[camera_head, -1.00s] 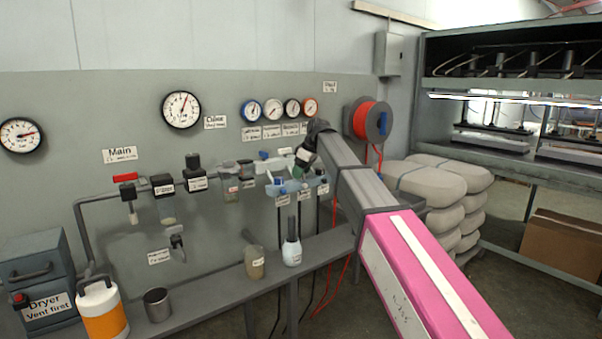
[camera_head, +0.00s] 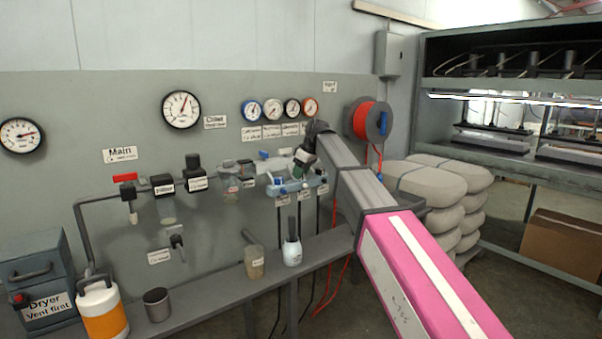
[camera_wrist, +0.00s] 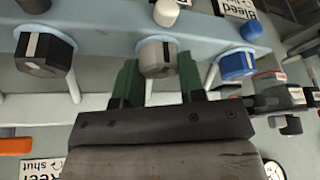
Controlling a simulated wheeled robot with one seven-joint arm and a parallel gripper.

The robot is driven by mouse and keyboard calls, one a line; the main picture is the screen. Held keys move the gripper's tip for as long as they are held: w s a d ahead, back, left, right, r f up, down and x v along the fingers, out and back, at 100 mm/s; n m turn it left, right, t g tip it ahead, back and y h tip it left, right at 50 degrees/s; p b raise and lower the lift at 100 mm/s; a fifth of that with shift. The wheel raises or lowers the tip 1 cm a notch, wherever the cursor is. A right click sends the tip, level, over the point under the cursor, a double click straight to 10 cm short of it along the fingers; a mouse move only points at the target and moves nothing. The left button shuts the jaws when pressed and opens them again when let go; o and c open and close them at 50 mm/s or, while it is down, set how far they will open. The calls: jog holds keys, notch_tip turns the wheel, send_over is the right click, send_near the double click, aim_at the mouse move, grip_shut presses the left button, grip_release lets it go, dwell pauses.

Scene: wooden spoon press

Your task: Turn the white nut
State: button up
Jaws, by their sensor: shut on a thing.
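In the head view, my gripper (camera_head: 298,172) is at the blue manifold (camera_head: 288,188) on the wall panel. My arm hides part of the manifold there, and I cannot make out the nut.
A black knob (camera_wrist: 44,54) is left of the nut and a blue knob (camera_wrist: 237,64) right of it. Small white (camera_wrist: 166,12) and blue (camera_wrist: 251,29) caps are above. A shelf (camera_head: 210,282) holding bottles (camera_head: 292,252) runs below the manifold. A red hose reel (camera_head: 371,120) is to the right.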

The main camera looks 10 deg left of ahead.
jog(key=m+t, duration=0.1)
jog(key=m, duration=0.2)
jog(key=m+t+h, duration=0.1)
jog(key=m, duration=0.2)
jog(key=shift+s, duration=0.1)
jog(key=m+h, duration=0.1)
jog(key=m, duration=0.2)
jog(key=m+t+h, duration=0.1)
jog(key=m, duration=0.2)
jog(key=shift+a, duration=0.15)
jog(key=shift+m, duration=0.3)
jog(key=o, duration=0.9)
jog(key=v, duration=1)
jog(key=shift+s+a+r, duration=0.15)
jog(key=shift+s+r, duration=0.1)
jog(key=shift+r, duration=0.1)
jog(key=shift+f, duration=0.1)
